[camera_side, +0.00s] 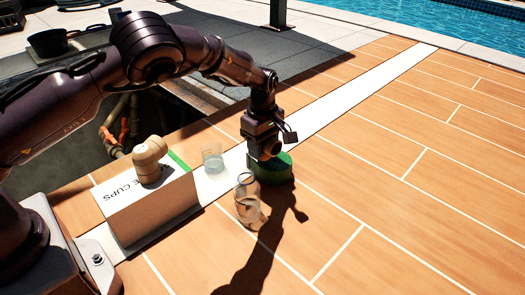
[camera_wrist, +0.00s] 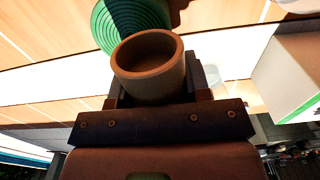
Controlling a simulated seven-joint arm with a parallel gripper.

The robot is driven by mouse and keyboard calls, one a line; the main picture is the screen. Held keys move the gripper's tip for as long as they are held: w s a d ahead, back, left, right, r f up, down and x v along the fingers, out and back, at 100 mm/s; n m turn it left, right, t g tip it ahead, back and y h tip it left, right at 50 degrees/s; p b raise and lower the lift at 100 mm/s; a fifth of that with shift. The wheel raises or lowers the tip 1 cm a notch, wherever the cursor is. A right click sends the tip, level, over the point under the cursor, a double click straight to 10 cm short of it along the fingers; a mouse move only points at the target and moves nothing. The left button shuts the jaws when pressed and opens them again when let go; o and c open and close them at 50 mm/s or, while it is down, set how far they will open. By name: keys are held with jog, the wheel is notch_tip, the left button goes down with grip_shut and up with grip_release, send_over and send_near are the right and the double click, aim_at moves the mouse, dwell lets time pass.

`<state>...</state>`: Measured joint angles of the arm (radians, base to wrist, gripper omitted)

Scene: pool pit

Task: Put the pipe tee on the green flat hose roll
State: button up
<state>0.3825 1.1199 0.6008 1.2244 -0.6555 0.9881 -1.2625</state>
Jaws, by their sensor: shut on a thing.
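The green flat hose roll (camera_side: 272,172) lies on the deck at the white stripe in the side view. Its coiled rings show at the top of the wrist view (camera_wrist: 128,22). My gripper (camera_side: 266,156) points down just above the roll in the side view. In the wrist view my gripper (camera_wrist: 152,92) is shut on the tan pipe tee (camera_wrist: 150,68), whose round open end faces the camera. The tee overlaps the edge of the roll in that view. In the side view the gripper hides most of the tee, and I cannot tell whether it touches the roll.
A clear jar (camera_side: 248,200) stands close in front of the roll, and a clear cup (camera_side: 212,160) stands to its left. A white box (camera_side: 150,207) carries a tan fitting (camera_side: 149,160). An open pit (camera_side: 75,150) lies behind. Deck to the right is clear.

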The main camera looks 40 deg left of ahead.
jog(key=shift+f, duration=0.95)
jog(key=o, duration=1)
jog(key=shift+f, duration=0.1)
jog(key=shift+c, duration=0.2)
